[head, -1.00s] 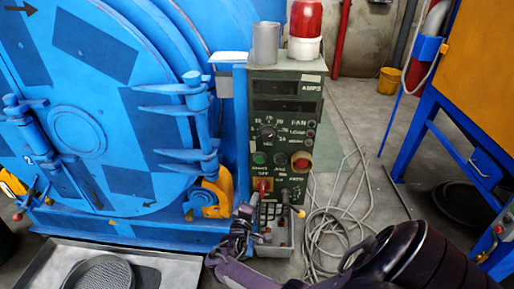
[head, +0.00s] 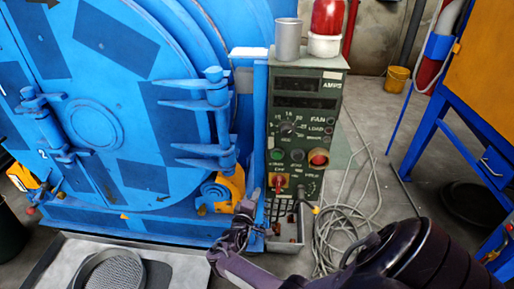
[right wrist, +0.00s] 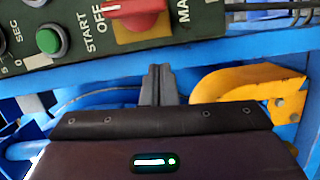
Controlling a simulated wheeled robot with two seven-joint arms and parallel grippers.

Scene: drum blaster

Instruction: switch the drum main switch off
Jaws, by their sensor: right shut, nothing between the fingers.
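The drum main switch (head: 278,181) is a red handle on a yellow plate, low on the left of the green control panel (head: 335,150). In the right wrist view the red handle (right wrist: 132,8) lies at the top, with "OFF" and "START" printed to its left. My right gripper (head: 244,208) is below and left of the switch, near the panel's lower left edge. In the right wrist view its fingers (right wrist: 158,72) are together, empty, and appear apart from the handle. My left gripper is not in view.
A green button (right wrist: 48,40) sits near the switch. A yellow bracket (right wrist: 245,82) on the blue drum (head: 95,120) is close to my right gripper. A grey tray (head: 288,225) sits under the panel. Cables (head: 345,225) lie on the floor to the right.

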